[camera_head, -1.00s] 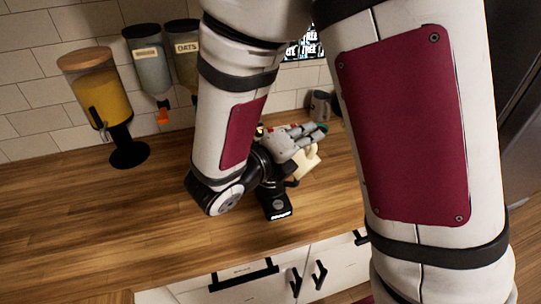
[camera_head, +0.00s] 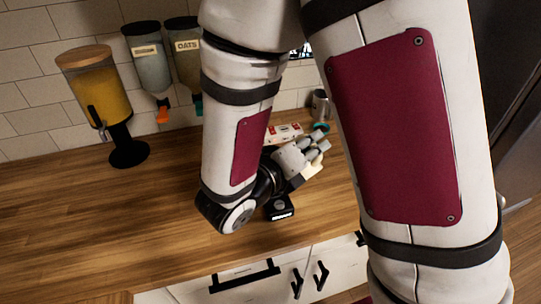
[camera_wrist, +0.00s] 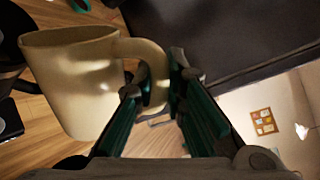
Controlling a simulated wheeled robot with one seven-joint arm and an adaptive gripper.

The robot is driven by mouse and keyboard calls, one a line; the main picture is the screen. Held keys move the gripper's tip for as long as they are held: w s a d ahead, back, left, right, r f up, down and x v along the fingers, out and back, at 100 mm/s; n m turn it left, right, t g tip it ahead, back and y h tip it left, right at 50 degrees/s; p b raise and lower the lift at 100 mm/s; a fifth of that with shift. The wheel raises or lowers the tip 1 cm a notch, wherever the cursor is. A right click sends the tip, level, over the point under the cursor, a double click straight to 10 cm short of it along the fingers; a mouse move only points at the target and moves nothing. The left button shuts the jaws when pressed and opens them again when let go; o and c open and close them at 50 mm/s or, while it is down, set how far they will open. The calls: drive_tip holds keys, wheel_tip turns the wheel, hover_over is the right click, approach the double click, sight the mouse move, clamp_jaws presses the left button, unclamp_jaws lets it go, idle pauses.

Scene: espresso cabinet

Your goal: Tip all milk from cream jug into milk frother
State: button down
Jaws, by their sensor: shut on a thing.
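The cream jug (camera_wrist: 75,80) is a plain cream-coloured cup with a looped handle, at the left of the wrist view. My gripper (camera_wrist: 165,75) is shut on its handle. In the head view a small part of the jug (camera_head: 312,172) shows beside my gripper (camera_head: 316,147), above the counter. Its inside and any milk are hidden. A small black device (camera_head: 280,208) with a lit label stands on the counter below my wrist. A dark rounded object (camera_wrist: 10,40) shows at the wrist view's left edge, behind the jug. I cannot tell whether either is the milk frother.
A grey metal cup (camera_head: 320,103) and a red-and-white box (camera_head: 285,132) stand at the back of the counter (camera_head: 90,215). A yellow-filled dispenser (camera_head: 98,95) stands at the left, near two wall dispensers (camera_head: 148,65). The counter's left part is clear.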

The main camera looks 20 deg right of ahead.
drive_tip(key=shift+s+d+m+p, duration=0.1)
drive_tip(key=shift+s+m+p, duration=0.2)
drive_tip(key=shift+s+p, duration=0.25)
drive_tip(key=s+d+f+m+t+p, duration=0.2)
drive_tip(key=s+f+m+p, duration=0.4)
drive_tip(key=f, duration=0.6)
drive_tip(key=shift+s+d+m+h, duration=0.4)
drive_tip(key=shift+s+d+m, duration=0.55)
drive_tip(key=shift+m, duration=0.95)
